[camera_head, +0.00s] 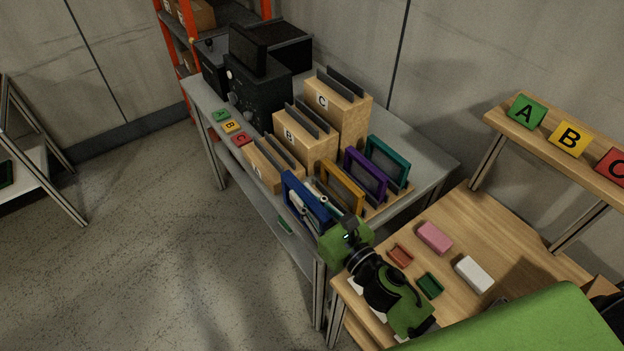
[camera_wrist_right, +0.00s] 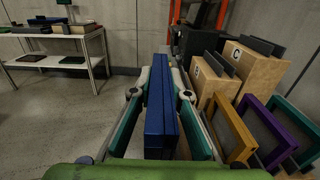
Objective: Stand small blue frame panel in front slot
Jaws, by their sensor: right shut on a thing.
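The small blue frame panel (camera_head: 303,200) is in my right gripper (camera_head: 318,203), near the front edge of the grey table. In the right wrist view the blue panel (camera_wrist_right: 158,115) shows edge-on, upright between the two fingers (camera_wrist_right: 160,92). The front slot block (camera_head: 272,165) is the lowest of three stepped wooden blocks, with dark plates on top. The panel is apart from it, to its right and nearer to me. I cannot make out the front block clearly in the wrist view. My left gripper is not in view.
Taller blocks B (camera_head: 305,142) and C (camera_head: 338,105) stand behind. Yellow (camera_head: 342,187), purple (camera_head: 365,174) and teal (camera_head: 388,161) frames stand right of the blue panel. Letter tiles (camera_head: 231,127) and black machines (camera_head: 256,88) are farther left. A wooden table (camera_head: 470,225) is at right.

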